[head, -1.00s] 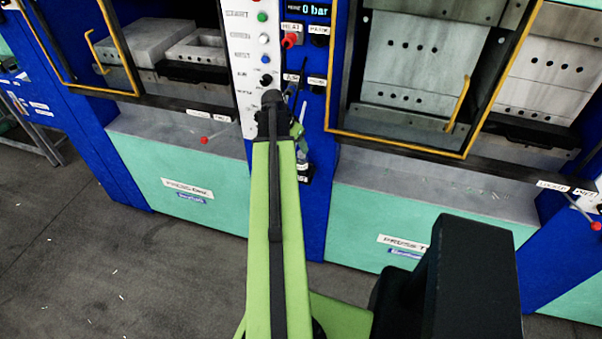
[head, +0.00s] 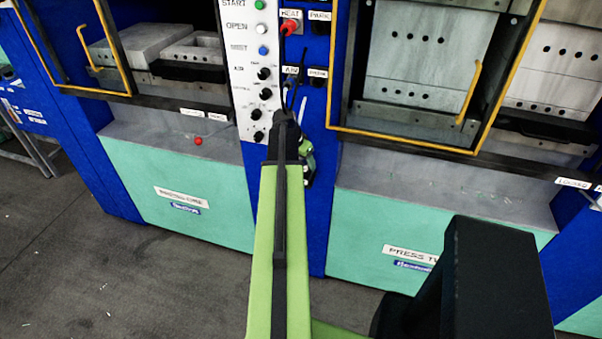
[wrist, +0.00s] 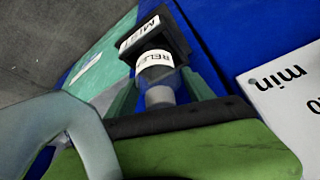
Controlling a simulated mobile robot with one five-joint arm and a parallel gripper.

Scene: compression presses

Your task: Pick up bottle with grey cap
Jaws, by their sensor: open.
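The bottle with the grey cap (wrist: 160,97) shows in the wrist view. It has a clear shoulder and a white label with dark letters, and its lower part sits in a black holder (wrist: 176,30) against the blue machine front. My gripper (wrist: 162,92) is open, with a greenish finger to either side of the cap area; I cannot tell whether either touches it. In the head view, my gripper (head: 303,150) is at the blue column between the presses. There it and my arm cover most of the bottle.
A white control panel (head: 243,60) with knobs and buttons is just left of my arm. Yellow-framed press doors (head: 405,138) stand on both sides. The grey floor (head: 90,255) at lower left is clear.

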